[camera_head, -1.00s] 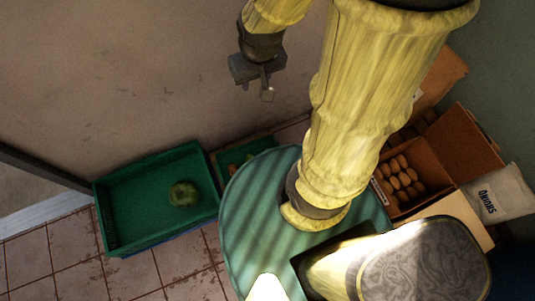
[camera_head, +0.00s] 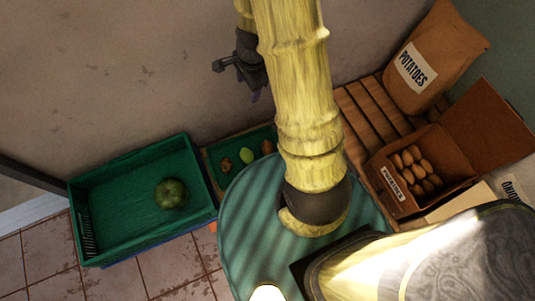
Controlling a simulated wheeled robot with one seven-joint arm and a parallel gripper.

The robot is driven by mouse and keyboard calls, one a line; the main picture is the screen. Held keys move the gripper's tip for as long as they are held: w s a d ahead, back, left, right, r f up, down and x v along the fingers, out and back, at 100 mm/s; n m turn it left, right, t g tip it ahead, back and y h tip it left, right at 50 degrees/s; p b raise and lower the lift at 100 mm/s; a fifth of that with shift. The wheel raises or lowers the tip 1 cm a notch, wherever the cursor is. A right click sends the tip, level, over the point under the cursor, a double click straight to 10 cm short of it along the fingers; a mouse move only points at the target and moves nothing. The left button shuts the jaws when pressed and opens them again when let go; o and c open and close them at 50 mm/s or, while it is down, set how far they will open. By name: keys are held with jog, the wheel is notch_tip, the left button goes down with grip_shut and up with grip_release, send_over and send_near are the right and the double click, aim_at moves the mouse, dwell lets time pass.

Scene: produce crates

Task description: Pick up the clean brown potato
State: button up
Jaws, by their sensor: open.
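A small green tray (camera_head: 211,172) by the wall holds several small produce pieces. At its left is a dark, spotted brown potato (camera_head: 226,164); in the middle is a green one (camera_head: 247,156). At its right is a plainer brown potato (camera_head: 267,147), close to my arm's edge. My gripper (camera_head: 238,80) is open and empty, raised in front of the wall above the tray, partly behind my arm. My arm may hide more of the tray's right side.
A larger green crate (camera_head: 120,170) at left holds a round green vegetable (camera_head: 171,193). At right, a cardboard box (camera_head: 392,192) holds several brown potatoes. A potato sack (camera_head: 432,60) stands on wooden slats (camera_head: 362,115). An onion sack (camera_head: 515,192) is partly hidden.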

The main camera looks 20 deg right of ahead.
jog(key=w+d+f+m+b, duration=0.25)
jog(key=f+m+b, duration=0.6)
jog(key=f, duration=1.15)
jog(key=m+g+h+b, duration=0.1)
jog(key=m+b, duration=0.6)
jog(key=m, duration=0.1)
send_over(268, 145)
notch_tip(268, 145, down, 15)
jog(key=shift+w+f, duration=0.15)
jog(key=shift+w, duration=0.1)
jog(key=shift+n, duration=0.25)
notch_tip(268, 145, down, 12)
jog(key=b, duration=0.8)
jog(key=shift+f, duration=0.1)
jog(key=f+b, duration=0.3)
jog(key=b, duration=0.2)
jog(key=shift+s+f, duration=0.35)
jog(key=shift+f+b, duration=0.6)
jog(key=shift+f, duration=0.2)
